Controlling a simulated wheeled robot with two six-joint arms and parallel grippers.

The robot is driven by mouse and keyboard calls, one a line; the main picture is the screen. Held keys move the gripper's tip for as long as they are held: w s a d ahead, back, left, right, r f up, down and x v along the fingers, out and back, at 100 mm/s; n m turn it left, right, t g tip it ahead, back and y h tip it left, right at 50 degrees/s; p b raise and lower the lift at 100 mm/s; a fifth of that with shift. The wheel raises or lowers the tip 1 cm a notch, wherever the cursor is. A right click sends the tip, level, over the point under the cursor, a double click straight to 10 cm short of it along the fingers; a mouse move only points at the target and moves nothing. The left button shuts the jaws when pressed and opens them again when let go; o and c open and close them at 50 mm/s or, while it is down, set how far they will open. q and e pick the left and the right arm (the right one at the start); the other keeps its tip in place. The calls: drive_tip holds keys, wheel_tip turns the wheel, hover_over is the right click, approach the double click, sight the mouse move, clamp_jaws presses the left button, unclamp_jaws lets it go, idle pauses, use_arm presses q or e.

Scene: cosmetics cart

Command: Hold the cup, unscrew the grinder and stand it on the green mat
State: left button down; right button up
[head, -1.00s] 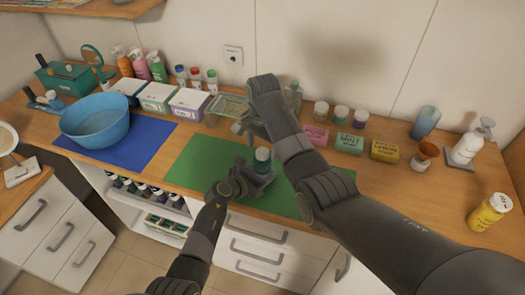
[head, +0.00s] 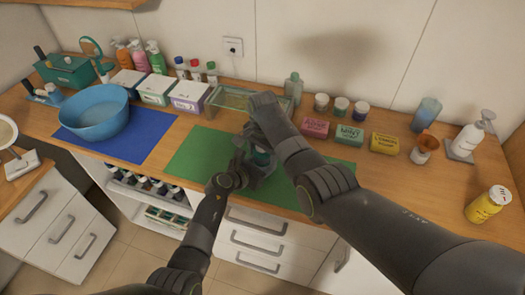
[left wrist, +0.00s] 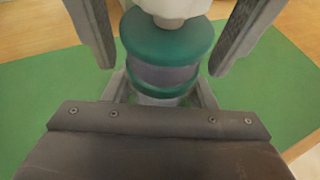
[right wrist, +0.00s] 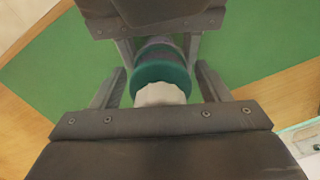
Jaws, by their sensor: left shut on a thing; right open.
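The cup (left wrist: 165,77) is a greyish see-through body with a teal lower band. The grinder (left wrist: 167,40), a teal disc with a white top, sits on it, the two joined and upright. They also show in the right wrist view, the grinder (right wrist: 160,75) nearest that camera. My left gripper (head: 258,174) is shut on the cup over the green mat (head: 196,158). My right gripper (head: 257,146) is open above, its fingers on either side of the grinder with gaps. In the head view the grippers hide most of both. I cannot tell whether the cup touches the mat.
A blue bowl (head: 95,112) stands on a blue mat (head: 140,142) to the left. A glass tray (head: 232,98), a green bottle (head: 293,88) and several jars and soap boxes line the back. The green mat's left part is clear.

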drive_tip(key=c, duration=1)
drive_tip(key=n, duration=1.5)
drive_tip(key=shift+n, duration=0.4)
drive_tip(key=n, duration=1)
drive_tip(key=shift+w+r, duration=0.1)
drive_tip(key=shift+r, duration=0.15)
